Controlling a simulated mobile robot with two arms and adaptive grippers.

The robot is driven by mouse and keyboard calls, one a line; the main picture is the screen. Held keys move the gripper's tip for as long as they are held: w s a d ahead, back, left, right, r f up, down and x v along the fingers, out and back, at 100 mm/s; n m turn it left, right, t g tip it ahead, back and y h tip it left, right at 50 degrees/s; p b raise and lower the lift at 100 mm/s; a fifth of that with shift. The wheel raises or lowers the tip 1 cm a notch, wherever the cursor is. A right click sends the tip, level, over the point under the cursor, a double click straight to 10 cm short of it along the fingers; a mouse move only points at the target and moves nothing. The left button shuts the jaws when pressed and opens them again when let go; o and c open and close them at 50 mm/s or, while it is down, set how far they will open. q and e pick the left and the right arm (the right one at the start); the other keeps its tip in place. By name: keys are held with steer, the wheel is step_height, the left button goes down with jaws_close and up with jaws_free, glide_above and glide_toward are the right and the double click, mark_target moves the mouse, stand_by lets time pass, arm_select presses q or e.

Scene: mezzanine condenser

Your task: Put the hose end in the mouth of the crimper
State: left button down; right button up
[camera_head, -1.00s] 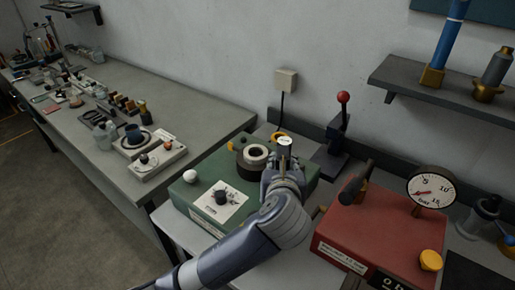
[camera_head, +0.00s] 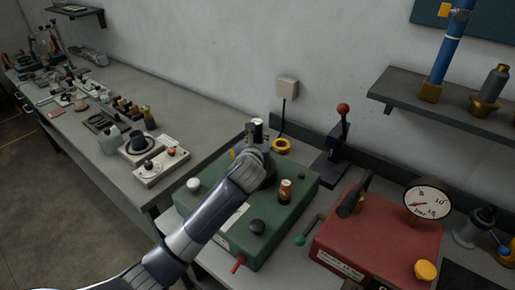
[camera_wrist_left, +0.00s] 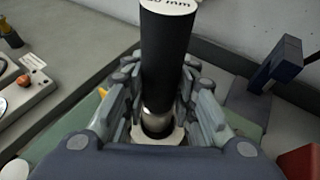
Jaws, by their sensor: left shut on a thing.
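The hose end is a short black cylinder with a pale printed top (camera_head: 258,123). In the left wrist view the hose end (camera_wrist_left: 167,50) stands roughly upright, with a bright metal lower part. My left gripper (camera_head: 257,146) is shut around it, with fingers on both sides. The green machine, which looks like the crimper (camera_head: 292,215), lies under my left arm. Its round mouth is hidden behind the gripper and arm in the head view. A pale rim shows around the metal bottom in the wrist view; I cannot tell whether the hose end is inside the mouth. My right gripper is not in view.
A brown cylinder (camera_head: 285,190) and a black knob (camera_head: 257,226) stand on the green top. A red box with a gauge (camera_head: 427,201) is at the right. A lever post with a red ball (camera_head: 343,108) and a yellow ring (camera_head: 281,146) are behind.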

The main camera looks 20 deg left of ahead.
arm_select(q)
step_height(320, 180, down, 3)
steer(key=shift+s+d+r+p, duration=0.1)
steer(key=shift+p, duration=0.2)
steer(key=shift+f, duration=0.3)
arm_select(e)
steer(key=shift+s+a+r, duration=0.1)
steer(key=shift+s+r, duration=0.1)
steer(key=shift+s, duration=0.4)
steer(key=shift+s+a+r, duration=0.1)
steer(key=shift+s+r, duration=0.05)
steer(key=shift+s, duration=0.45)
arm_select(q)
steer(key=c, duration=1.3)
jaws_free()
steer(key=shift+c, duration=0.2)
steer(key=shift+o, duration=0.2)
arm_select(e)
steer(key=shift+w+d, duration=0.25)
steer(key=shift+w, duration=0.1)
